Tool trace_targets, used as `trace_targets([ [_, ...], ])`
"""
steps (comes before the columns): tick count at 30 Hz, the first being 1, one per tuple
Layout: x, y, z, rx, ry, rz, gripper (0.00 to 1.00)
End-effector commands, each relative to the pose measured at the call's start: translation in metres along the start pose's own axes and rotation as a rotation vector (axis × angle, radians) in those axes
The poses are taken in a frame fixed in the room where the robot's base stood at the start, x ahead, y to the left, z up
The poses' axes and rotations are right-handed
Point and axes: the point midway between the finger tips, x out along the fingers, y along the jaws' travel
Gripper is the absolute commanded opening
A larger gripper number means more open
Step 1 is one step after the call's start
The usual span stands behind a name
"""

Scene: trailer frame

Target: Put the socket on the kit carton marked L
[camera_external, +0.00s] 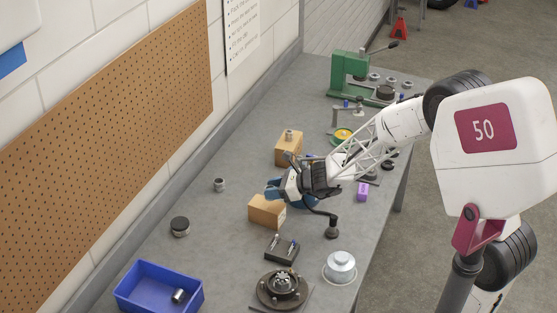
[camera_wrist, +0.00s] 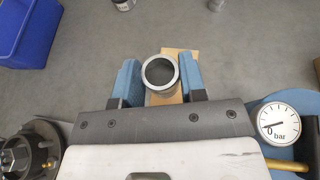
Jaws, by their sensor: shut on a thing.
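A metal ring-shaped socket (camera_wrist: 160,72) sits between the blue fingers of my gripper (camera_wrist: 161,66) in the wrist view, and the fingers are shut on it. A brown carton (camera_wrist: 179,55) shows beneath the socket. In the external view my gripper (camera_external: 284,192) is at the near carton (camera_external: 266,212), over its top. The held socket is hidden there by the fingers. I cannot tell whether the socket touches the carton. A second carton (camera_external: 289,153) stands farther back with a small metal part (camera_external: 290,135) on it. I cannot read a letter on either carton.
A blue bin (camera_external: 157,290) holds a metal cylinder. A small metal cylinder (camera_external: 219,184) and a dark round part (camera_external: 180,227) stand on the bench at left. A green press (camera_external: 349,75) stands behind.

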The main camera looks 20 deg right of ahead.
Motion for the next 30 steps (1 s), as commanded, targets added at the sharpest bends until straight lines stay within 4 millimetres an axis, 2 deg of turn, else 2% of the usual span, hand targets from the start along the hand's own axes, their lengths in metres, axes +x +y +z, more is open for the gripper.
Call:
trace_targets([
  [6,0.013,-0.009,0.004,-0.001,-0.001,0.000,0.12],
  [18,0.014,-0.010,0.004,0.000,-0.001,0.000,0.12],
  [30,0.026,-0.010,-0.027,0.001,0.001,-0.001,0.12],
])
